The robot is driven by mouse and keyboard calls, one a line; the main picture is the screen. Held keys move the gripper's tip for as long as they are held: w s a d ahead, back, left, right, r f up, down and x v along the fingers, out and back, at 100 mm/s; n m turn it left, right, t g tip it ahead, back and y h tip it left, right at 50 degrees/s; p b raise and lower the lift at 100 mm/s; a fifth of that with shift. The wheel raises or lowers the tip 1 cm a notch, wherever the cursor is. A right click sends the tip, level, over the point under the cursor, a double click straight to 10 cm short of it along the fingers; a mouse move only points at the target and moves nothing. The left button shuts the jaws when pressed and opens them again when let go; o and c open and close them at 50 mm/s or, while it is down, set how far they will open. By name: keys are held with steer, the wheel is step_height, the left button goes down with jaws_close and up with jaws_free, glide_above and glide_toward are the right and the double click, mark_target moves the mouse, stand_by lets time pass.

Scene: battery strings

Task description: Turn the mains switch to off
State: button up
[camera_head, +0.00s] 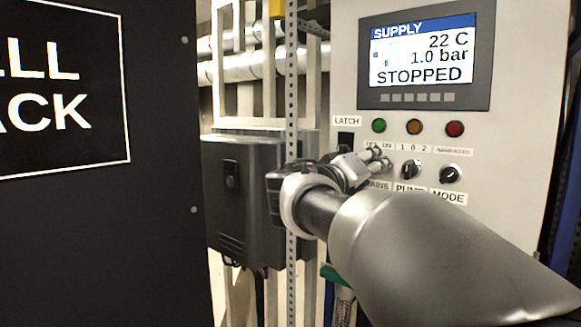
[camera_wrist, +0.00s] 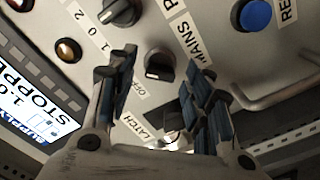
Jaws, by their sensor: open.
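The mains switch is a black rotary knob (camera_wrist: 160,67) on the grey panel (camera_wrist: 215,50), beside the label MAINS. In the wrist view it sits between the tips of my gripper (camera_wrist: 158,78). The two fingers stand apart on either side of it, with no clear contact. A label reading OFF lies on its other side; its ON mark is not visible there. A pale mark shows on the knob, but its exact setting is hard to tell. In the head view my gripper (camera_head: 376,159) is at the panel and hides the mains knob.
The pump knob (camera_head: 411,168) and mode knob (camera_head: 450,173) are just right of my gripper. Above are green, amber and red lamps and a screen (camera_head: 424,56) reading STOPPED. A blue button (camera_wrist: 256,15) and a bar handle (camera_wrist: 275,98) are nearby.

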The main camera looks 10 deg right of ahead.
steer(key=shift+c, duration=0.6)
steer(key=c, duration=0.9)
steer(key=shift+n, duration=0.3)
steer(key=n+p, duration=0.3)
steer(key=n, duration=1.4)
steer(key=shift+p, duration=0.35)
steer(key=shift+n, duration=0.3)
